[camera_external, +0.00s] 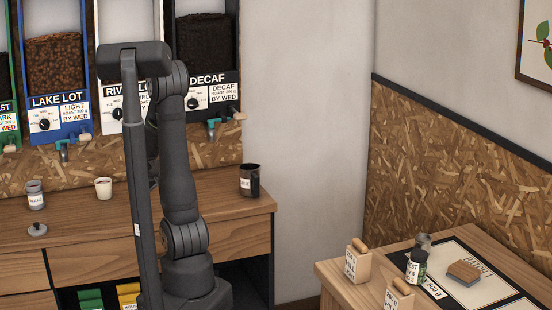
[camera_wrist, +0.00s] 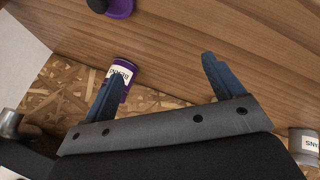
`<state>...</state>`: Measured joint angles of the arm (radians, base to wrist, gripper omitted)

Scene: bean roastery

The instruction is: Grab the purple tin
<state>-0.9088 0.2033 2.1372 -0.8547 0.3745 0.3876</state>
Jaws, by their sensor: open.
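The purple tin (camera_wrist: 124,72), with a white label, stands on the wooden counter in the wrist view. My left finger partly covers its lower side in that view. My gripper (camera_wrist: 160,68) is open with nothing between its fingers; the tin appears beside the left finger, not midway between the two. I cannot tell whether finger and tin touch. In the external view my arm blocks that part of the counter, and neither the purple tin nor my fingers can be made out.
A purple lid (camera_wrist: 119,8) lies on the counter. A white cup (camera_external: 103,188) and dark jug (camera_external: 249,181) stand on the counter. Bean dispensers (camera_external: 57,75) line the wall.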

